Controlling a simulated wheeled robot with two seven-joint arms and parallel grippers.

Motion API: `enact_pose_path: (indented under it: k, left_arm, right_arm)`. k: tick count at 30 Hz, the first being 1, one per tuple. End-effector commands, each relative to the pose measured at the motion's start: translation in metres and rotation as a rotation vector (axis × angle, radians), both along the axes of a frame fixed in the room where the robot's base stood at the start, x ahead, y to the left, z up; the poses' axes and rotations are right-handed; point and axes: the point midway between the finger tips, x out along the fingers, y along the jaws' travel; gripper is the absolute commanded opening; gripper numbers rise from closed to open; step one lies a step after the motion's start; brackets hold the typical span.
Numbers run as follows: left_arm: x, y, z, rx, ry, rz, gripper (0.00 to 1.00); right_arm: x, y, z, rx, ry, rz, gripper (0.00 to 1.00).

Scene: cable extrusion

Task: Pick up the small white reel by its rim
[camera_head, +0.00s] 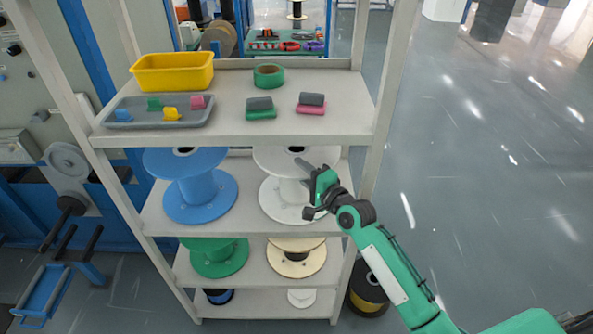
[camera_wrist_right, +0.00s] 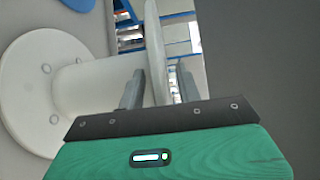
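A white reel (camera_head: 285,197) stands upright on the second shelf, right of a blue reel (camera_head: 200,190). My right gripper (camera_head: 303,168) is at its upper right side. In the right wrist view the reel's lower flange (camera_wrist_right: 28,92) and hub (camera_wrist_right: 85,88) lie to the left. Its upper flange (camera_wrist_right: 155,45) shows edge-on between the two fingers of my right gripper (camera_wrist_right: 160,88), which are open with a gap on the right of the rim. Another, smaller-looking white reel (camera_head: 301,296) sits on the bottom shelf, partly hidden. My left gripper is not in view.
The top shelf (camera_head: 330,120) above holds a yellow bin (camera_head: 173,76), a grey tray (camera_head: 135,121) and green tape (camera_head: 269,78). A shelf post (camera_head: 385,95) stands close on the right. A green reel (camera_head: 215,262) and a cream reel (camera_head: 297,262) are below.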

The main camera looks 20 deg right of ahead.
Motion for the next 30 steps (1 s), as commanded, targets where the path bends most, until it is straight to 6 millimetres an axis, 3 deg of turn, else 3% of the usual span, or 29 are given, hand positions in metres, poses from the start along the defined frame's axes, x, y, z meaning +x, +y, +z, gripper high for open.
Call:
enact_pose_path:
  k: [3, 11, 17, 30]
  left_arm:
    - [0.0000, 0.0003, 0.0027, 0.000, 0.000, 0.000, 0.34]
    - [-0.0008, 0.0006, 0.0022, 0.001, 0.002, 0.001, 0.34]
    - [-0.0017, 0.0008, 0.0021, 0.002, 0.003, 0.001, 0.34]
    - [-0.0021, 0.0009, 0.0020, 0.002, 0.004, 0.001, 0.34]
  right_arm:
    - [0.0103, 0.0038, 0.0004, 0.000, 0.000, -0.001, 0.35]
    - [0.0126, 0.0050, -0.0004, 0.000, 0.000, -0.001, 0.35]
    - [0.0124, 0.0048, -0.0005, 0.000, 0.000, -0.001, 0.00]
    - [0.0122, 0.0047, -0.0009, 0.000, 0.001, -0.001, 0.00]
